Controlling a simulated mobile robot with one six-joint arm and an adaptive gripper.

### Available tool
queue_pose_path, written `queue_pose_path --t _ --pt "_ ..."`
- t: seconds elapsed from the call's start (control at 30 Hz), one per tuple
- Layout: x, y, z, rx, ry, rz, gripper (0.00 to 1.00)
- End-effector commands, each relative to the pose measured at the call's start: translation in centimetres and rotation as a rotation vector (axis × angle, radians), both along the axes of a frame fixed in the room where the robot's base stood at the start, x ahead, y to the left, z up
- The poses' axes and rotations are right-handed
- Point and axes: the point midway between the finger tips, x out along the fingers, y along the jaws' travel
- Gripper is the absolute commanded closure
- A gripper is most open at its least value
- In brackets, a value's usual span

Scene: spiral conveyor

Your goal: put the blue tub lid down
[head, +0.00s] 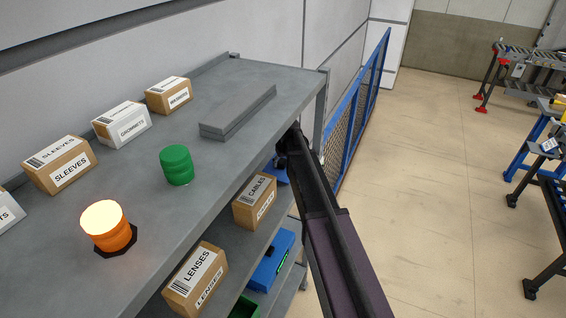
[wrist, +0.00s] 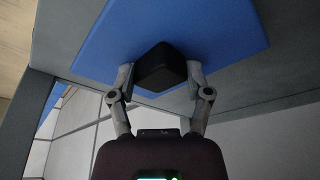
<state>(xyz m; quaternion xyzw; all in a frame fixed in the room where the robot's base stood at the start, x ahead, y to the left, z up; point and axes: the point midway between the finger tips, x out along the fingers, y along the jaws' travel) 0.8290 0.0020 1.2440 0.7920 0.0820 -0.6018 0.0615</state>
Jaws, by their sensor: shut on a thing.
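The blue tub lid (wrist: 215,30) fills the upper part of the wrist view as a flat blue panel with a black block-shaped knob (wrist: 162,68). My gripper (wrist: 162,78) is shut on this knob, one finger on each side. In the head view my arm reaches to the right end of the shelf rack, and the gripper itself is hidden there. A small blue patch (head: 281,174) shows beside the arm's end, and I cannot tell if it is the lid. A blue tub (head: 268,265) stands on a lower shelf, partly covered by the shelf above.
The grey top shelf (head: 150,215) holds several labelled boxes, a green cylinder (head: 177,165), a lit orange beacon (head: 107,227) and grey slabs (head: 238,112). Boxes marked CABLES (head: 255,201) and LENSES (head: 196,278) are lower.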

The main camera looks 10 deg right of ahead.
Motion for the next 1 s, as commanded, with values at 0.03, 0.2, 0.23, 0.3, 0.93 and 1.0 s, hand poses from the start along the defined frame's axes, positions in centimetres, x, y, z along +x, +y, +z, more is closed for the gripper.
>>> queue_pose_path --t 0.03,0.2,0.23,0.3,0.93,1.0 --pt "0.0 0.0 -0.3 0.0 0.0 0.0 0.93" --pt "0.0 0.0 -0.1 0.0 0.0 0.0 0.01" --pt "0.0 0.0 -0.1 0.0 0.0 0.0 0.01" --pt "0.0 -0.1 -0.1 0.0 0.0 -0.001 0.01" --pt "-0.2 -0.1 0.9 0.0 0.0 -0.001 0.01" --pt "-0.3 -0.2 1.4 0.0 0.0 -0.001 0.01"
